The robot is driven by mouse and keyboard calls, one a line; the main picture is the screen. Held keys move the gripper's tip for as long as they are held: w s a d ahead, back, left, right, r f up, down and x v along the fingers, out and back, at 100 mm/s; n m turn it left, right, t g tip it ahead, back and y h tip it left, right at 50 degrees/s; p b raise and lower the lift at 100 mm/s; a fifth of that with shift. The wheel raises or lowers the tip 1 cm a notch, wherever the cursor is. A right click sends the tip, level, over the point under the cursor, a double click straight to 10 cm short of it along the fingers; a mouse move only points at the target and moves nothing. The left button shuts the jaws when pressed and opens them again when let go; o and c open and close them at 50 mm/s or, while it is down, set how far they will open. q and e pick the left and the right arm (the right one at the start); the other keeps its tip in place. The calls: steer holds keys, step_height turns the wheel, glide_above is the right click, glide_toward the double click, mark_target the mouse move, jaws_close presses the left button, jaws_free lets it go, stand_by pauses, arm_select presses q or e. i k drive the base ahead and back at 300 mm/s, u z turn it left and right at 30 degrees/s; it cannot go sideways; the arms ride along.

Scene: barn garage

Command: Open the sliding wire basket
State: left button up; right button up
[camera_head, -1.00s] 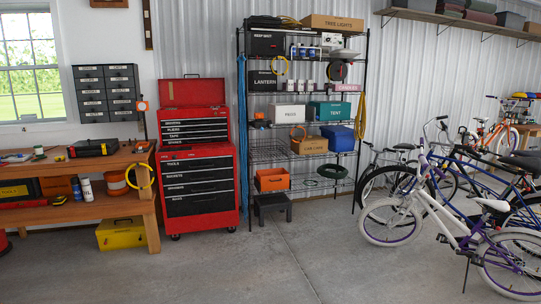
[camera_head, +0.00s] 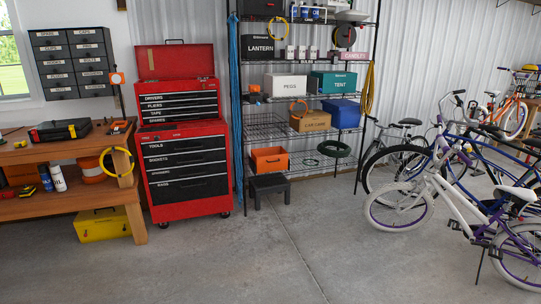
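The wire basket (camera_head: 265,130) is a dark mesh basket at the left of the tall black wire rack (camera_head: 379,62). It sits on the level beside the cardboard box (camera_head: 311,121) and above the orange bin (camera_head: 269,159). It appears to be pushed in, roughly in line with the rack's front. Its handle is too small to make out. Neither of my grippers is in view.
A red tool chest (camera_head: 183,212) stands just left of the rack. A small black stool (camera_head: 270,189) is on the floor before the rack. A wooden workbench (camera_head: 137,222) is at left and a white bicycle (camera_head: 453,211) at right. The concrete floor between is clear.

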mark_target(274, 127)
steer(key=z, duration=0.55)
steer(key=i, duration=5.3)
steer(key=u, duration=0.45)
